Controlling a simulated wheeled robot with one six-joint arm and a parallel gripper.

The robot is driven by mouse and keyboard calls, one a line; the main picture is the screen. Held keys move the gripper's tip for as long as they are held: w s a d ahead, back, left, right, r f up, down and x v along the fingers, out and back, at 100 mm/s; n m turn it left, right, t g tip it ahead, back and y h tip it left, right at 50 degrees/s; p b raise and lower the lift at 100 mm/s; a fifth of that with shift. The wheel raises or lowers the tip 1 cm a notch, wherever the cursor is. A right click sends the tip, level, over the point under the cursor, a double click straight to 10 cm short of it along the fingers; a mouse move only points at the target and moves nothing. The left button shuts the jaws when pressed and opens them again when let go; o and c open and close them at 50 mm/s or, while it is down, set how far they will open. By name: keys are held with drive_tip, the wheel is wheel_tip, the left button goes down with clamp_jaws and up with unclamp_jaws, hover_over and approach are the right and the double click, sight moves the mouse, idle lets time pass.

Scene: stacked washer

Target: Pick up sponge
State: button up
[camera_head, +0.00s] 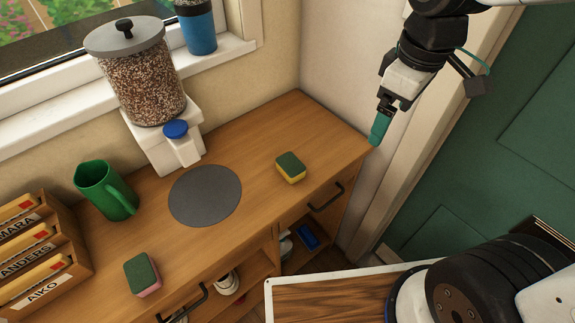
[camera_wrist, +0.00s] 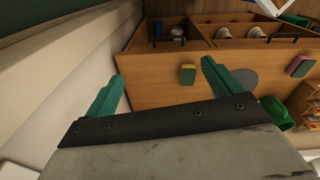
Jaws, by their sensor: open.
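A yellow sponge with a green top (camera_head: 290,167) lies on the wooden counter (camera_head: 250,160), right of the round grey mat. It also shows in the wrist view (camera_wrist: 188,74), between my fingertips in the picture but some way beyond them. A second sponge, pink with a green top (camera_head: 142,274), lies at the counter's front left; it shows at the right of the wrist view (camera_wrist: 300,66). My gripper (camera_head: 379,128) hangs by the counter's right end, right of the yellow sponge and apart from it. Its teal fingers (camera_wrist: 160,85) are spread and empty.
A grey mat (camera_head: 205,195), a green mug (camera_head: 106,190) and a grain dispenser (camera_head: 140,75) stand on the counter. A box of folders (camera_head: 40,250) is at the left. Open shelves lie below. A wall and a green door (camera_head: 500,130) flank my arm. Counter around the yellow sponge is clear.

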drive_tip(key=w+a+f+n, duration=0.7)
drive_tip(key=a+f+n, duration=0.1)
drive_tip(key=n, duration=0.7)
hover_over(290, 163)
drive_tip(key=d, duration=0.1)
drive_tip(key=shift+g, duration=0.4)
drive_tip(key=f, duration=0.7)
drive_tip(key=shift+w+d, duration=0.15)
drive_tip(key=shift+w, duration=0.05)
drive_tip(key=f, duration=0.5)
drive_tip(key=a+f, duration=0.1)
drive_tip(key=f, duration=0.2)
drive_tip(key=shift+s+f, duration=0.2)
drive_tip(key=shift+f, duration=0.05)
drive_tip(key=shift+a, duration=0.1)
drive_tip(key=c, duration=1.1)
